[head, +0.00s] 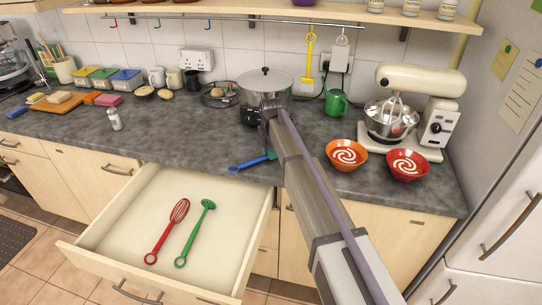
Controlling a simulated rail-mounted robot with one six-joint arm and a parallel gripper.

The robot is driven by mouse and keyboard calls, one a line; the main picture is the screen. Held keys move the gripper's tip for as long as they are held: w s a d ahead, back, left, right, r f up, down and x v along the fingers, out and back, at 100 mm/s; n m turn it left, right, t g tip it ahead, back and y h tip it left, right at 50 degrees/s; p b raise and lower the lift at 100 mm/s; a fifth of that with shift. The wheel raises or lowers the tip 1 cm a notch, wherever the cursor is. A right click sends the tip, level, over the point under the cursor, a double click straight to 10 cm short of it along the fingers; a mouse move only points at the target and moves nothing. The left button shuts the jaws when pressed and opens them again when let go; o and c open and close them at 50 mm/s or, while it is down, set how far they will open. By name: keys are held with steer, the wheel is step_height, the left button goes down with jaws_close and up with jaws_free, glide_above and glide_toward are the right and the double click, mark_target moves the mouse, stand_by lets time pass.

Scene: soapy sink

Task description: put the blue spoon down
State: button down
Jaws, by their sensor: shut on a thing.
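The blue spoon (247,164) shows over the front edge of the worktop, left of my arm. Its looped handle end points left, and its right end runs behind my arm. My gripper (271,154) is mostly hidden by my own arm; a small teal part shows at the spoon's right end. It is shut on the spoon. I cannot tell whether the spoon touches the worktop or hangs just above it.
An open drawer (101,247) below holds a red whisk (168,229) and a green utensil (196,231). A steel pot (266,84) stands behind my arm. Two patterned bowls, orange (360,166) and red (408,174), stand right. Worktop left of the spoon is clear.

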steer(key=shift+f, duration=0.15)
steer(key=c, duration=1.1)
jaws_free()
steer(key=shift+o, duration=0.2)
step_height(320, 180, up, 12)
steer(key=p, duration=1.2)
steer(key=shift+r, duration=0.2)
